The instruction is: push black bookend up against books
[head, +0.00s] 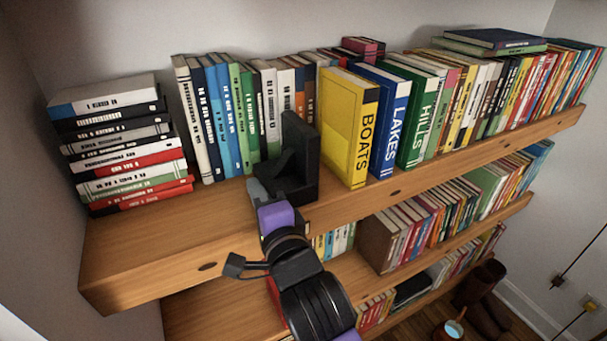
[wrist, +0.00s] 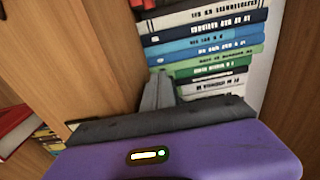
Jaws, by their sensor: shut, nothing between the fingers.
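The black bookend (head: 296,168) stands upright on the top shelf, its tall panel close to the yellow BOATS book (head: 343,130). Whether panel and book touch, I cannot tell. Blue LAKES (head: 392,125) and green HILLS (head: 420,125) books stand in the row to the right. My gripper (head: 257,190) is at the bookend's left side, low near the shelf; contact is unclear. Its grey fingers (wrist: 158,91) are together and empty in the wrist view, pointing toward book spines (wrist: 208,45). I cannot clearly make out the bookend in that view.
A stack of lying books (head: 125,140) is at the shelf's left end. Upright books (head: 218,115) stand behind the bookend and gripper. The top shelf (head: 150,255) is bare at its front left. Lower shelves (head: 420,240) hold more books.

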